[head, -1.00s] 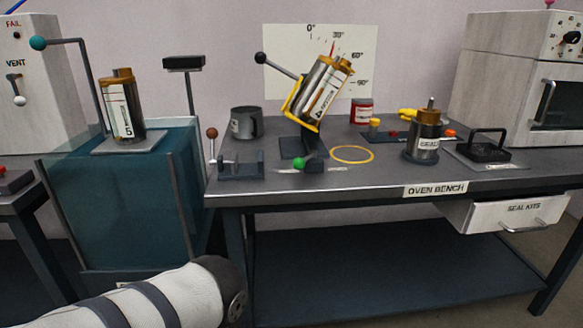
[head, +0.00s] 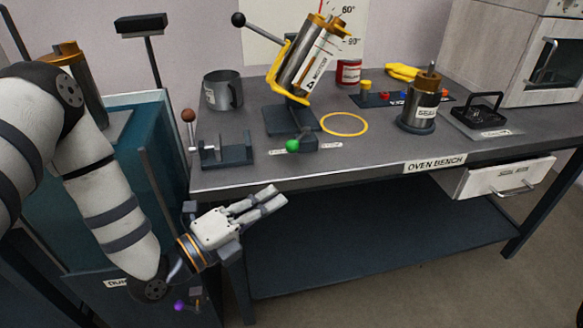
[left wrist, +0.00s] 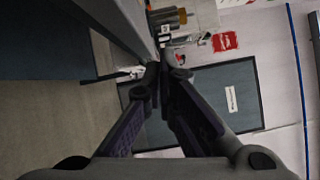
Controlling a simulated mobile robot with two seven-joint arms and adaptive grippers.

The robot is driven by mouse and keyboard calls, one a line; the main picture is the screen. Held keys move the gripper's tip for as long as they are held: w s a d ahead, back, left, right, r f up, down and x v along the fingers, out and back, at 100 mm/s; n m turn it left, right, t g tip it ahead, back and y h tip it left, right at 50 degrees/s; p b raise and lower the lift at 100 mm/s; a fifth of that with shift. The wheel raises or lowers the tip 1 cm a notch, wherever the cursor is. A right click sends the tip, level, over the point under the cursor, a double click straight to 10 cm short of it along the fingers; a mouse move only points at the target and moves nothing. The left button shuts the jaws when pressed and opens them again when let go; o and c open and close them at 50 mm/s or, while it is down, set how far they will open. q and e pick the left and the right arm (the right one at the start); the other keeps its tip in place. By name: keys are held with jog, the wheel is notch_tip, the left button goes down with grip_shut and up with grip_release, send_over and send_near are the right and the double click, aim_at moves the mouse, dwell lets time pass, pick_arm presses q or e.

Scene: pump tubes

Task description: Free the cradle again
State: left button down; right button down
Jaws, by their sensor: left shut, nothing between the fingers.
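The cradle (head: 276,75) is a yellow bracket on a dark base on the bench, with a black-knobbed lever (head: 239,20) at its upper left and a green knob (head: 292,146) at its foot. A silver cylinder with brass ends (head: 311,62) sits in it, tilted to the right, with a white label on its side. My left gripper (head: 272,196) is shut and empty in front of the bench's front edge, below and apart from the cradle. In the left wrist view its fingers (left wrist: 158,75) meet at the tips. My right gripper is not in view.
A teal tank (head: 160,130) stands at left, partly behind my left arm. An open drawer (head: 505,178) juts out at right.

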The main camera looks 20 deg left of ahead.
aim_at(287, 174)
pick_arm(q)
jog(key=x, duration=0.9)
jog(key=shift+f+b, duration=0.25)
jog(key=shift+b, duration=0.15)
jog(key=shift+w+a+r, duration=0.15)
jog(key=shift+w+a, duration=0.3)
jog(key=shift+a, duration=0.15)
jog(key=shift+w+a+r, duration=0.2)
jog(key=shift+w+a, duration=0.2)
jog(key=shift+a, duration=0.15)
jog(key=shift+w+a+r, duration=0.1)
jog(key=shift+w+a, duration=0.2)
jog(key=shift+a, duration=0.1)
jog(key=shift+w+a+r+p, duration=0.15)
jog(key=shift+a+p, duration=0.1)
jog(key=shift+a, duration=0.15)
jog(key=shift+w+a+r+p, duration=0.1)
jog(key=shift+a+p, duration=0.15)
jog(key=shift+a, duration=0.25)
